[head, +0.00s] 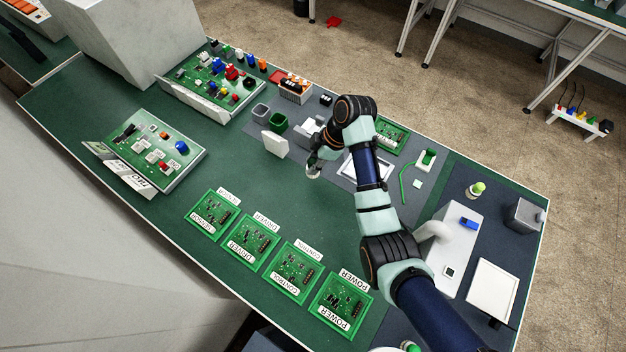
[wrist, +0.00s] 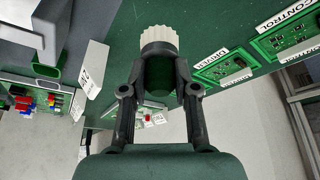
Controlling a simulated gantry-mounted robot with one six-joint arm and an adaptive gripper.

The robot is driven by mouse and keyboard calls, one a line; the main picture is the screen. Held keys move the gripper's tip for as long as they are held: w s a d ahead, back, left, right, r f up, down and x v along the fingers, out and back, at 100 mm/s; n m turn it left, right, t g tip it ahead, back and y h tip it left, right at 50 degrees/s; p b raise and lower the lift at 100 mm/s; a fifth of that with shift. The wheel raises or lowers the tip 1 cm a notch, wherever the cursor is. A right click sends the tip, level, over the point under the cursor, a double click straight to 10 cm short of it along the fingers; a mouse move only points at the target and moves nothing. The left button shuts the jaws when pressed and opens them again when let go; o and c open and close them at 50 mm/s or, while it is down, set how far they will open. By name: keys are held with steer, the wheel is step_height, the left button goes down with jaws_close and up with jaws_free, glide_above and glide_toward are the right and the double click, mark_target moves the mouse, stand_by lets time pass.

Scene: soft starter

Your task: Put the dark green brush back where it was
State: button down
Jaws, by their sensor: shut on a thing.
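The dark green brush shows in the wrist view, with a dark green body (wrist: 158,74) and pale cream bristles (wrist: 159,38) pointing to the top of the picture. My gripper (wrist: 160,66) is shut on its body, with a black finger on either side. In the head view my gripper (head: 315,164) hangs over the middle of the green bench, right of the upright white card. The brush is small there and mostly hidden by the gripper. I cannot tell whether it touches the bench.
A green bin (head: 278,123) and a grey bin (head: 261,111) stand left of my gripper, beside a white card (head: 275,144). Several labelled circuit boards (head: 295,271) line the front edge. A white-framed tray (head: 366,168) lies behind my arm. Bare green bench lies left of the gripper.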

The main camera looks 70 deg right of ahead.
step_height(320, 180, down, 8)
steer(key=shift+f+b, duration=0.15)
steer(key=shift+b, duration=0.45)
steer(key=shift+f, duration=0.1)
steer(key=c, duration=0.9)
jaws_free()
steer(key=shift+r, duration=0.25)
steer(key=p+v, duration=0.2)
steer(key=v, duration=0.9)
steer(key=shift+s+d+r, duration=0.15)
steer(key=shift+r, duration=0.2)
